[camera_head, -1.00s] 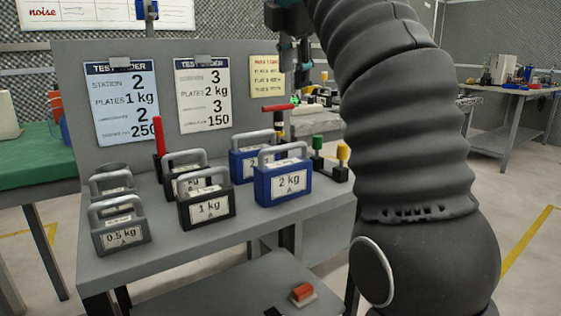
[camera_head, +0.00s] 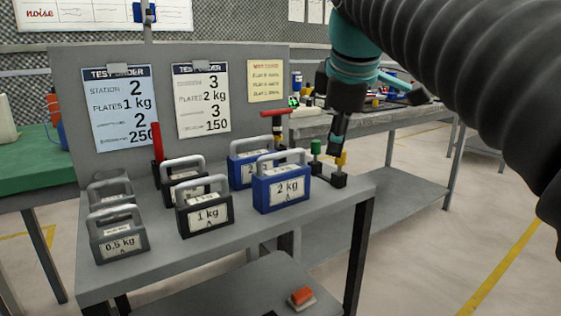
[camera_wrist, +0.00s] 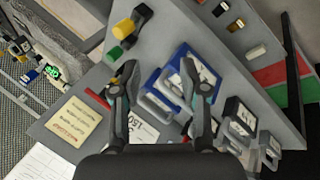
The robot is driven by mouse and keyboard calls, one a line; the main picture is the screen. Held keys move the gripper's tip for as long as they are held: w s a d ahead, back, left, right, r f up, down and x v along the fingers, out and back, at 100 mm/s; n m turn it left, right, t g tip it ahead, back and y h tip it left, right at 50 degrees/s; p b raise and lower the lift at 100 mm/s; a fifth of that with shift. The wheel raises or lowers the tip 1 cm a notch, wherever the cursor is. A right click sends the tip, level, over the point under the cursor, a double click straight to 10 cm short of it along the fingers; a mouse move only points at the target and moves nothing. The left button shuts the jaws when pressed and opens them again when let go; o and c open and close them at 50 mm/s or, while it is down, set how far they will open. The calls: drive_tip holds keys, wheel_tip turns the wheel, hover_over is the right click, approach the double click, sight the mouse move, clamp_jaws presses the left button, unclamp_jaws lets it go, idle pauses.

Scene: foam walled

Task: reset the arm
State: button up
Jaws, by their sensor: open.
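My gripper (camera_head: 338,135) hangs below the teal wrist at the right end of the grey bench, in front of other tables farther back. In the wrist view my gripper (camera_wrist: 160,85) has its two dark fingers spread apart with nothing held between them. Beyond the fingers the wrist view shows the blue weight plates (camera_wrist: 172,80) and the bench from above. My black ribbed arm fills the upper right of the head view.
The bench (camera_head: 250,215) carries blue 2 kg plates (camera_head: 281,190), black 1 kg plates (camera_head: 205,212) and grey 0.5 kg plates (camera_head: 120,240). Green (camera_head: 316,147) and yellow (camera_head: 340,160) knobs stand at its right end. A red-orange block (camera_head: 301,295) lies on the lower shelf.

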drive_tip(key=s+d+f+m, duration=0.2)
drive_tip(key=s+f+m, duration=0.2)
drive_tip(key=f, duration=0.5)
drive_tip(key=s+d+f+m+p, duration=0.1)
drive_tip(key=s+f+m, duration=0.4)
drive_tip(key=f, duration=0.5)
drive_tip(key=s+d+f+m, duration=0.3)
drive_tip(key=s+f+m, duration=0.2)
drive_tip(key=s+f, duration=0.3)
drive_tip(key=shift+s+f+g, duration=0.3)
drive_tip(key=shift+s+f, duration=0.05)
drive_tip(key=shift+f, duration=0.5)
drive_tip(key=shift+d, duration=0.1)
